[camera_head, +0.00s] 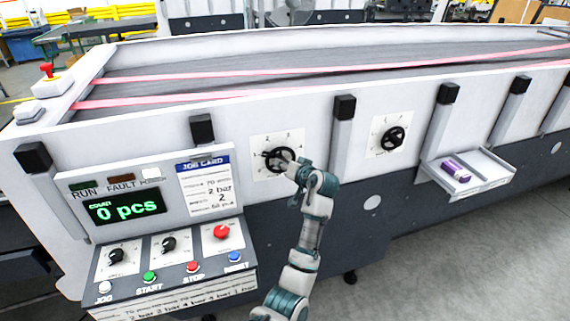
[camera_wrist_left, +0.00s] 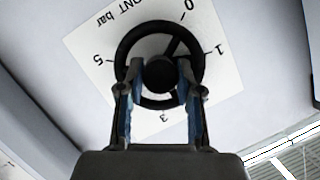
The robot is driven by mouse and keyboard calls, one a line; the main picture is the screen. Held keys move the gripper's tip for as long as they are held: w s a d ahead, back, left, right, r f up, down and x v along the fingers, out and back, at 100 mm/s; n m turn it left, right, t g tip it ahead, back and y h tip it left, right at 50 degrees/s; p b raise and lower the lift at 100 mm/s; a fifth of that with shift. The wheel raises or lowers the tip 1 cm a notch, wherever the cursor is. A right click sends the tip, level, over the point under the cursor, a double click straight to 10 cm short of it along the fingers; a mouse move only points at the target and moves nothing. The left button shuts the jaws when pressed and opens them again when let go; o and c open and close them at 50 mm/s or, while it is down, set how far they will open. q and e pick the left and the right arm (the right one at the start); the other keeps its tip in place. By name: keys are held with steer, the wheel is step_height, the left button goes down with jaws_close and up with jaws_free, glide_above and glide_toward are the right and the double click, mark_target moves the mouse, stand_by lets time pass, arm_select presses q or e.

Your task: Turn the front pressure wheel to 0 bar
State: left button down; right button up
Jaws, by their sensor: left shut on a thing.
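The front pressure wheel (camera_wrist_left: 122,58) is a black handwheel on a white dial plate (camera_wrist_left: 226,85) marked "FRONT bar", with 0, 1, 3 and 5 readable in the left wrist view. In the head view the wheel (camera_head: 280,158) sits on the machine's front panel, partly covered by my left gripper (camera_head: 289,166). My left gripper (camera_wrist_left: 160,88) is shut on the wheel, its two fingers either side of the hub. One spoke runs from the hub toward the gap between 0 and 1. My right gripper is not in view.
A second black wheel (camera_head: 392,139) is on a similar plate to the right. A tray (camera_head: 482,176) with a purple box juts out at right.

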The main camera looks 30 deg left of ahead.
arm_select(q)
steer(key=n+t+h+p, duration=0.1)
steer(key=n, duration=0.1)
steer(key=n+h+p, duration=0.1)
steer(key=shift+s+f+n+t, duration=0.15)
steer(key=shift+f+n+t, duration=0.25)
steer(key=shift+n+t+h+p, duration=0.45)
steer(key=shift+n+t+h, duration=0.15)
steer(key=shift+n, duration=0.5)
steer(key=shift+f+n+t+h+p, duration=0.1)
steer(key=shift+n+t+h+p, duration=0.4)
steer(key=shift+n, duration=0.5)
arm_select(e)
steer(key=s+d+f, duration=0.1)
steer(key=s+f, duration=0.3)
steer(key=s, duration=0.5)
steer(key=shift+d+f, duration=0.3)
arm_select(q)
steer(key=c, duration=1.1)
jaws_free()
steer(key=o, duration=0.3)
steer(key=shift+a, duration=0.1)
steer(key=shift+o, duration=0.2)
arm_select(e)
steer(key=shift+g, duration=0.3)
arm_select(q)
steer(key=shift+r, duration=0.2)
